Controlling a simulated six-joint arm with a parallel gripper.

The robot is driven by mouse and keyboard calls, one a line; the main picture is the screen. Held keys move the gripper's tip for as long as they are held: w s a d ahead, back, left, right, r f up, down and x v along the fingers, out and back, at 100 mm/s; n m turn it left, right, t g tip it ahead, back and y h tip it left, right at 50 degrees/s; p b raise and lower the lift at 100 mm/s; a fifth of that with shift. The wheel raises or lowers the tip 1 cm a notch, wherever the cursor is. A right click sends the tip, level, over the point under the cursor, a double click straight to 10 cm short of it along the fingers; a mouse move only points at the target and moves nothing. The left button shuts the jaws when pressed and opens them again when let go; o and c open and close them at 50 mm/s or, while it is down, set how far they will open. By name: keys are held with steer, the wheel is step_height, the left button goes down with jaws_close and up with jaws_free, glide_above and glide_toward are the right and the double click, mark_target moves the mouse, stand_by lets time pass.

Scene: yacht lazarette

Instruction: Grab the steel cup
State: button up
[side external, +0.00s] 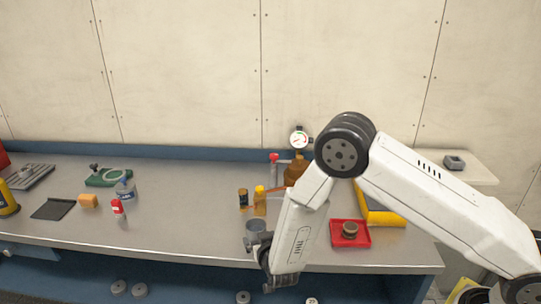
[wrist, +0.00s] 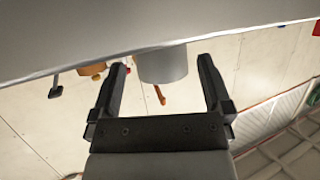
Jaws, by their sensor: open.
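The steel cup (side external: 257,226) is a small grey cylinder near the front edge of the bench in the side view. In the wrist view the cup (wrist: 163,66) shows as a plain grey cylinder at the counter edge, partly cut by that edge. My gripper (wrist: 162,64) is open, with one dark finger on each side of the cup and a visible gap to both. In the side view my gripper (side external: 257,244) is at the cup, low over the front edge, and its fingers partly hide the cup. I cannot tell how deep the cup sits between the fingers.
Behind the cup stand a yellow bottle (side external: 260,201), a dark-and-orange can (side external: 243,200) and a red-topped item (side external: 274,168). A red tray (side external: 350,241) holding a round brown item is to the right, beside a yellow object (side external: 383,218).

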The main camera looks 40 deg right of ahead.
mark_target(253, 220)
steer(key=shift+x, duration=2.4)
steer(key=c, duration=1.2)
steer(key=shift+c, duration=0.2)
steer(key=shift+r, duration=0.1)
steer(key=shift+r, duration=1.75)
steer(key=s+a, duration=0.3)
steer(key=s, duration=0.5)
steer(key=s+a, duration=0.4)
steer(key=s, duration=0.4)
steer(key=shift+s, duration=0.3)
steer(key=shift+f, duration=0.15)
